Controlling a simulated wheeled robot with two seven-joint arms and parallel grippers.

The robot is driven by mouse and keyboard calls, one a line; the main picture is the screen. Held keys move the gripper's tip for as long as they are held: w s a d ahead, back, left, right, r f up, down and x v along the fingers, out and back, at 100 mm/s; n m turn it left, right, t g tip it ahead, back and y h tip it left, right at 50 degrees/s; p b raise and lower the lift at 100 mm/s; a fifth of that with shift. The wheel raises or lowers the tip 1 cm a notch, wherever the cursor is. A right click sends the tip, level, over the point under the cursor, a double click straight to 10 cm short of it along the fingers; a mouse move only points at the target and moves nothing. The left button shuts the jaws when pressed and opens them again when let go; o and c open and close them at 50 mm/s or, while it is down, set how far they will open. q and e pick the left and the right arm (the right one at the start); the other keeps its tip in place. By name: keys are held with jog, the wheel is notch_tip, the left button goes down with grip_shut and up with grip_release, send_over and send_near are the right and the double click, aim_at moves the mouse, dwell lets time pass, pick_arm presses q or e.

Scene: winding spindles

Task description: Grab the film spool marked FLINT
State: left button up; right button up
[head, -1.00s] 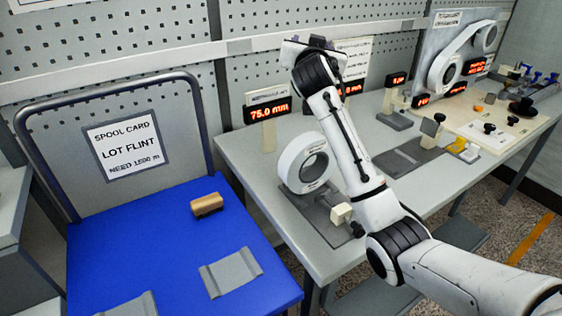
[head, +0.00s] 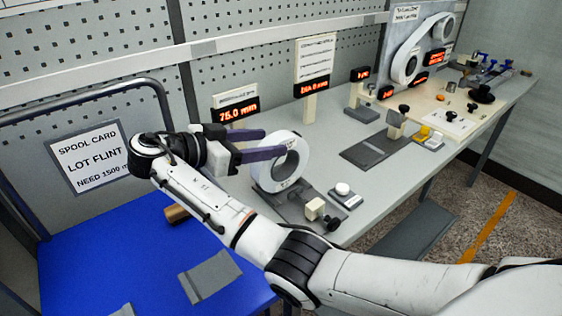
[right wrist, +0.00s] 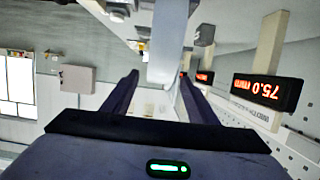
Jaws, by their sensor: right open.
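A white ring-shaped spool (head: 264,176) stands upright on a grey plate (head: 297,213) at the left end of the bench; any lettering on it is too small to read. My right gripper (head: 277,143) reaches in from the left, its two dark fingers open and level with the spool's upper part. In the right wrist view a white edge-on shape (right wrist: 172,40), seemingly the spool, lies ahead between the finger directions, near the right fingertip. I cannot tell if the fingers touch it. A card (head: 88,156) reading "LOT FLINT" stands behind the blue surface. My left gripper is not in view.
A display reading 75.0 mm (head: 237,110) stands just behind the gripper. A cream block with a black knob (head: 315,208) and a white button (head: 342,189) lie right of the spool. The blue surface (head: 95,255) holds a brown roll (head: 176,213) and a grey cradle (head: 210,277).

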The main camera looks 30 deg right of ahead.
aim_at(292, 153)
jog(key=x, duration=0.9)
jog(key=shift+f, duration=0.2)
jog(key=shift+p, duration=0.3)
grip_shut()
